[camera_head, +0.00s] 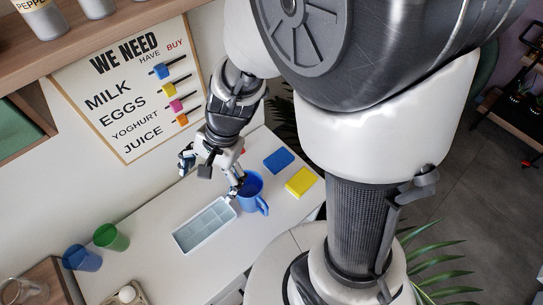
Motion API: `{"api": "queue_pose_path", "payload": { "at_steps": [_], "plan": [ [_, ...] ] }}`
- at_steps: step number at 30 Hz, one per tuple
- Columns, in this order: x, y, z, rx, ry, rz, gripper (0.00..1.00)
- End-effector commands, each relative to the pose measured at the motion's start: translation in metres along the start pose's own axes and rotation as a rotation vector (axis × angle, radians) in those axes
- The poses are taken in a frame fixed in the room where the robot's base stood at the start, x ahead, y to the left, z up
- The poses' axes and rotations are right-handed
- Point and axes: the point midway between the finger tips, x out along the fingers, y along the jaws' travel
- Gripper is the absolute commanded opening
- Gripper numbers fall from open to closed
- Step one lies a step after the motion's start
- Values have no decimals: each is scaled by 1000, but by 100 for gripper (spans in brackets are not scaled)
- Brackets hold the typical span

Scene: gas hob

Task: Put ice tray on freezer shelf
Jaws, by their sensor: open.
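A pale blue ice tray (205,226) with several compartments lies on the white counter, below my gripper in the picture. My gripper (211,177) is open and empty. Its fingers are spread above the counter, beyond the far end of the tray. The right finger is close to the tray's far right corner and to a blue mug (251,192); I cannot tell whether it touches either. No freezer shelf can be made out in this view.
The blue mug stands just right of the tray. Blue (278,161) and yellow (300,182) sponges lie farther right. Green (111,237) and blue (83,257) cups are at left. The white counter (150,275) is bare left of the tray. A shopping-list board (125,95) is behind.

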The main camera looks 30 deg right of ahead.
Motion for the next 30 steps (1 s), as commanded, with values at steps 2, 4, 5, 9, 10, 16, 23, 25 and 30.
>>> {"api": "queue_pose_path", "payload": {
  "at_steps": [2,4,5,9,10,16,23,25,30],
  "plan": [
    [-31,4,5,-130,44,-22,91],
    [-54,10,10,-244,85,-28,91],
    [-64,14,11,-291,104,-28,91],
    [-105,35,18,-505,203,-16,91],
    [-113,40,20,-548,227,-11,91],
    [-159,78,25,-800,388,55,91],
    [-186,108,26,-949,505,132,91],
    [-189,111,26,-965,519,143,94],
    [-190,113,26,-974,524,151,92]
  ]
}}
